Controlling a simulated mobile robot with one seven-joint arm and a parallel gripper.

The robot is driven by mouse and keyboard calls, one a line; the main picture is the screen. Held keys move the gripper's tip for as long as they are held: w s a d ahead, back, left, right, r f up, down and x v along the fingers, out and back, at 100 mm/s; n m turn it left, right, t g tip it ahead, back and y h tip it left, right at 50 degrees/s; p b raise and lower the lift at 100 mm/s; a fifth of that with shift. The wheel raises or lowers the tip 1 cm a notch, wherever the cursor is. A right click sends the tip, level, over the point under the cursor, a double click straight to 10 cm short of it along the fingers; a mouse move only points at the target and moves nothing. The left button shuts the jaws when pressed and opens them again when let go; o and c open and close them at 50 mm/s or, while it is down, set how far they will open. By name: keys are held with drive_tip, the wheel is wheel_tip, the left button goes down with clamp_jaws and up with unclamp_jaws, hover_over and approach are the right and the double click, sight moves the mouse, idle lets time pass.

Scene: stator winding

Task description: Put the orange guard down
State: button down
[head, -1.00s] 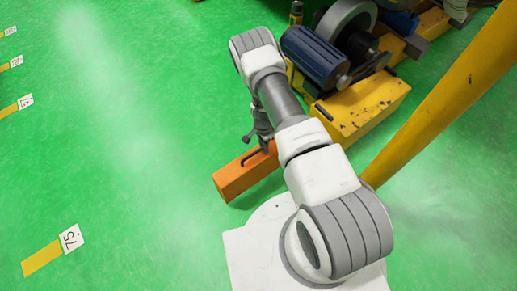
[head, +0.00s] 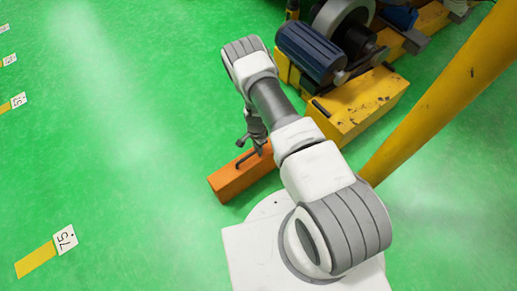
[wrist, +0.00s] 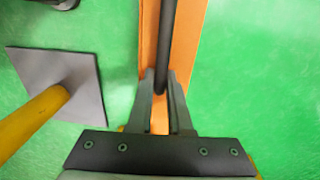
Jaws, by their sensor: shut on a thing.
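The orange guard (head: 236,180) is a long orange block with a dark bar handle on top. In the head view it is just left of my white base, low over or on the green floor; I cannot tell whether it touches. In the wrist view the guard (wrist: 190,50) runs up the picture, with its dark handle (wrist: 167,40) between the fingers. My gripper (wrist: 162,78) is shut on the handle. In the head view my gripper (head: 252,143) is at the guard's far side, and my arm hides the guard's right end.
A yellow machine base (head: 362,105) with a blue motor (head: 311,52) stands behind and right of my arm. A yellow post (head: 440,90) slants up at right; the wrist view shows a grey plate (wrist: 58,80) at a yellow post's foot.

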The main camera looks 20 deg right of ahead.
drive_tip(key=c, duration=0.8)
unclamp_jaws()
drive_tip(key=shift+c, duration=0.2)
drive_tip(key=w+a+r+n+t+y+p, duration=0.1)
drive_tip(key=r+n, duration=0.1)
drive_tip(key=r, duration=1.4)
drive_tip(key=w+a+r+n+t+p, duration=0.1)
drive_tip(key=r+n+p, duration=0.1)
drive_tip(key=r, duration=1.4)
drive_tip(key=w+a+r+n+t+y+p, duration=0.1)
drive_tip(key=w+r+n, duration=0.1)
drive_tip(key=r, duration=1.4)
drive_tip(key=s+r+n+t, duration=0.2)
drive_tip(key=s+r+n, duration=0.2)
drive_tip(key=s+r, duration=0.9)
drive_tip(key=s+d+r+n+h, duration=0.1)
drive_tip(key=s+r, duration=0.2)
drive_tip(key=s, duration=0.3)
drive_tip(key=s+d+r+n+t, duration=0.1)
drive_tip(key=s+d+r+n, duration=0.1)
drive_tip(key=s+r, duration=0.2)
drive_tip(key=shift+s+r+h, duration=0.15)
drive_tip(key=shift+s+h, duration=0.25)
drive_tip(key=shift+s, duration=0.55)
